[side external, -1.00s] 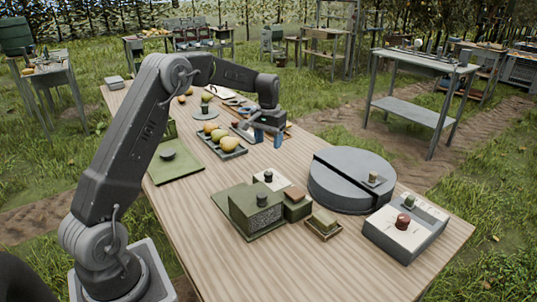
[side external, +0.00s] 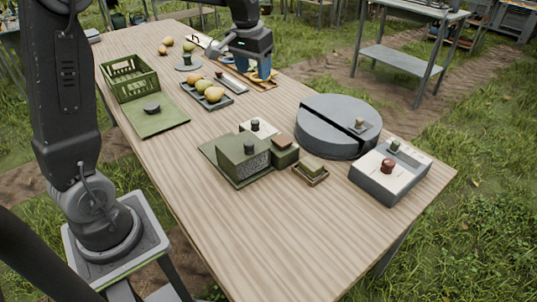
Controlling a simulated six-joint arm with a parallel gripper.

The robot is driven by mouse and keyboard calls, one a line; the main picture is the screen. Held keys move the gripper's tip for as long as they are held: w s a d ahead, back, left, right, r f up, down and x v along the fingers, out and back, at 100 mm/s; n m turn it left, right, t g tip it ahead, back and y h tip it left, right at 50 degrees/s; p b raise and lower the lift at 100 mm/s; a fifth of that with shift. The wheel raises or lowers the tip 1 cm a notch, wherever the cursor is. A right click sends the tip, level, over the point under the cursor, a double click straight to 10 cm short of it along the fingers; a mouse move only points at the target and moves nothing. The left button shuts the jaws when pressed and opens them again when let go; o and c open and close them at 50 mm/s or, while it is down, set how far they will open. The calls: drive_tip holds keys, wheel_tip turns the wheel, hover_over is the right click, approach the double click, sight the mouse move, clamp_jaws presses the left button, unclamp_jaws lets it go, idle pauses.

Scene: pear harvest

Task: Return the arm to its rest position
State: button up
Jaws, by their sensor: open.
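My gripper (side external: 258,70) is in the upper middle of the side view, pointing down with two blue fingers apart. It is open, and I see nothing held between the fingers. It hangs above or close to a small wooden tray (side external: 264,86) near the right edge of the table; I cannot tell whether the fingertips touch it. My arm rises at the left, and its upper part runs out of the top of the picture.
The wooden table (side external: 300,235) bears a dark tray of pears (side external: 190,88), a green crate (side external: 133,92), a green box (side external: 243,160), a grey round turntable (side external: 325,128) and a control box with a red button (side external: 385,190). The table's front is clear.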

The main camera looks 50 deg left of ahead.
drive_tip(key=s+d+m+t, duration=0.1)
drive_tip(key=s+d+t, duration=0.1)
drive_tip(key=s+d, duration=0.4)
drive_tip(key=s+d+m+t, duration=0.1)
drive_tip(key=s+d, duration=0.6)
drive_tip(key=s, duration=1)
drive_tip(key=shift+m+t+h, duration=0.3)
drive_tip(key=shift+m+t, duration=0.1)
drive_tip(key=shift+m, duration=0.2)
